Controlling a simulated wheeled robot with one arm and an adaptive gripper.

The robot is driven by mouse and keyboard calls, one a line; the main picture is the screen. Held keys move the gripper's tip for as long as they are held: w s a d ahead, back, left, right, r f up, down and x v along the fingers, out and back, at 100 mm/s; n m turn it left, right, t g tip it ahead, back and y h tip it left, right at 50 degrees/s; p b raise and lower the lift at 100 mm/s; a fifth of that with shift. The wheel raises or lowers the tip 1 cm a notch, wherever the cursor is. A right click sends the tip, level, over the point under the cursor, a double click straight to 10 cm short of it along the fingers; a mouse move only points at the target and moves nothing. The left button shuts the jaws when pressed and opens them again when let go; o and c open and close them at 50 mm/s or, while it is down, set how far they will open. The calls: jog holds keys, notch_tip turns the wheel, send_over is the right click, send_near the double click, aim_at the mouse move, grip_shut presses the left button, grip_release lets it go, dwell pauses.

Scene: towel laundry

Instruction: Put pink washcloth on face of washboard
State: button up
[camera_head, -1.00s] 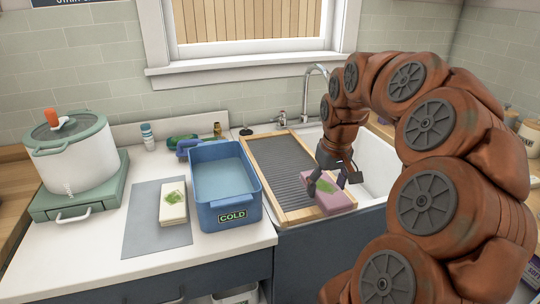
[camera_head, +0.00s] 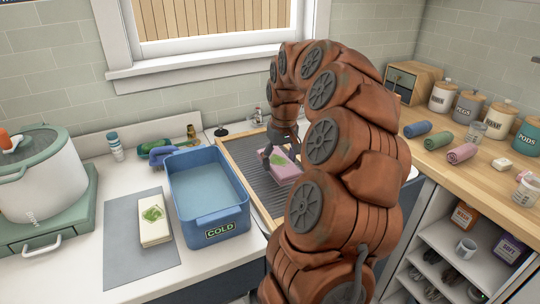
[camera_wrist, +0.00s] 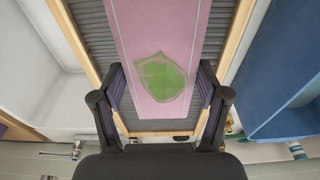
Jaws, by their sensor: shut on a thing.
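The pink washcloth (camera_head: 285,168) is a folded slab with a green stain. My gripper (camera_head: 283,140) is shut on it, over the ribbed washboard (camera_head: 248,166) with its wooden frame. In the wrist view, my gripper's fingers (camera_wrist: 160,100) are at both sides of the washcloth (camera_wrist: 150,25), with the stain between them. The washboard's dark ribs (camera_wrist: 90,22) show beyond both edges of the cloth. I cannot tell whether the cloth touches the ribs. My arm hides the right part of the washboard and much of the sink.
The blue COLD tub (camera_head: 222,226) stands just left of the washboard. A cream cloth (camera_head: 155,228) with a green stain lies on a grey mat (camera_head: 120,240). A white-green pot (camera_head: 40,185) is far left. Rolled cloths (camera_head: 437,140) and canisters (camera_head: 488,103) line the right counter.

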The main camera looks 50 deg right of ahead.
jog(key=w+d, duration=0.1)
jog(key=w, duration=0.1)
jog(key=w+d+p, duration=0.1)
jog(key=w, duration=0.1)
jog(key=w+d+p, duration=0.1)
jog(key=w, duration=0.1)
jog(key=shift+w+d+f, duration=0.1)
jog(key=shift+w+f, duration=0.2)
jog(key=shift+w, duration=0.1)
jog(key=shift+s+f, duration=0.1)
jog(key=shift+f, duration=0.5)
jog(key=shift+f+p, duration=0.55)
jog(key=shift+f, duration=0.65)
jog(key=shift+f, duration=0.15)
jog(key=o, duration=1.3)
jog(key=shift+o, duration=0.2)
jog(key=r+b, duration=0.1)
jog(key=r, duration=0.3)
jog(key=r+b, duration=0.1)
jog(key=r, duration=0.3)
jog(key=s+r, duration=0.1)
jog(key=r, duration=0.3)
jog(key=shift+s+a+r+b, duration=0.15)
jog(key=shift+a+b, duration=0.1)
jog(key=shift+b, duration=0.15)
